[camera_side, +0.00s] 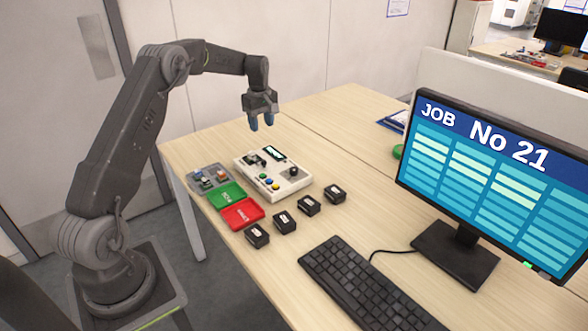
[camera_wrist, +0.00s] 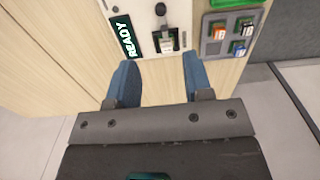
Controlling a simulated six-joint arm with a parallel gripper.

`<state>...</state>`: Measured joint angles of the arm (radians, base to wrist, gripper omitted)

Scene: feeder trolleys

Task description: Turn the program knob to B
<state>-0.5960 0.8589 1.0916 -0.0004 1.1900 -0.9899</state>
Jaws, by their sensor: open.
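The white control box (camera_side: 290,188) stands on the table in the side view. A dark round knob (camera_side: 293,172) sits near its right corner; its pointer and letters are too small to read. The box (camera_wrist: 145,12) shows only partly in the wrist view, with a display (camera_wrist: 125,37) reading READY. The knob cannot be made out there. My gripper (camera_side: 262,121) hangs above the far side of the box, pointing down, open and empty, clear of the knob. Its two blue fingers are apart in the wrist view (camera_wrist: 160,70).
Left of the box are a grey tray (camera_side: 197,187) with small parts, a green tray (camera_side: 227,195) and a red tray (camera_side: 242,214). Several black blocks (camera_side: 284,222) stand in front. A keyboard (camera_side: 355,285) and a monitor (camera_side: 466,235) showing "JOB No 21" stand right.

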